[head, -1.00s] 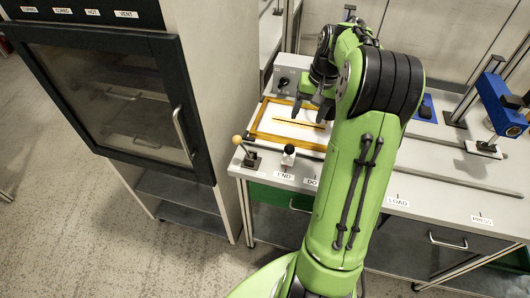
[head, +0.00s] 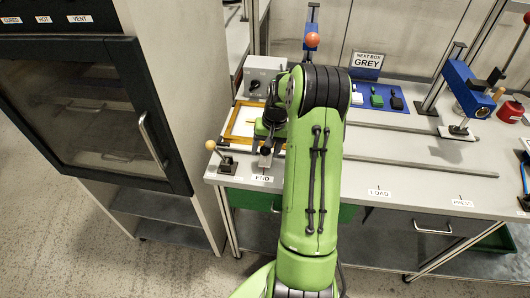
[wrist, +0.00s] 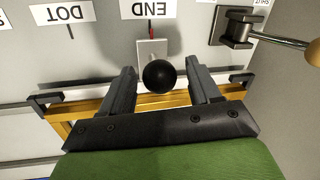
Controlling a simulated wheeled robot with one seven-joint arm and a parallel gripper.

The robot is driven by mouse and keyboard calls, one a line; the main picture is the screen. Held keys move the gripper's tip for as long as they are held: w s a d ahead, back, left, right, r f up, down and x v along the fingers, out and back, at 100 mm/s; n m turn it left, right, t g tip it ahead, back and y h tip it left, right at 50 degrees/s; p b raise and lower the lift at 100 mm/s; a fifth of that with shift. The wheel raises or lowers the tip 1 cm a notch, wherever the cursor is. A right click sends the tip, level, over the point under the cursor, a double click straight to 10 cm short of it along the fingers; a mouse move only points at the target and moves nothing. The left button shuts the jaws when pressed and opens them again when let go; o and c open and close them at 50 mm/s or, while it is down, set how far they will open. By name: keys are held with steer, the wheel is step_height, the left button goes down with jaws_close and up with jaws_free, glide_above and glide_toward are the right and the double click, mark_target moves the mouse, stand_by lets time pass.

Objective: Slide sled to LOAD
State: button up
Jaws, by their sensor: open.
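The sled shows in the wrist view as a white plate (wrist: 151,49) with a round black knob (wrist: 158,78) on it. Its red pointer is at the END label (wrist: 148,9). My gripper (wrist: 160,68) is open, with one finger on each side of the knob and visible gaps to both. In the head view my gripper (head: 266,152) is above the sled near the END label (head: 263,178), and my arm hides part of it. The LOAD label (head: 380,193) is on the bench's front edge to the right, with PRESS (head: 462,203) beyond it.
A yellow-orange frame (head: 238,124) lies behind the sled. A lever with a tan ball (head: 211,145) stands left of it. A blue press-like device (head: 467,88) stands at the right. The bench front between END and LOAD is partly hidden by my arm.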

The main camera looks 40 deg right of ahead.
steer(key=shift+w+f, duration=0.1)
steer(key=shift+f, duration=0.35)
steer(key=shift+a, duration=0.1)
jaws_close()
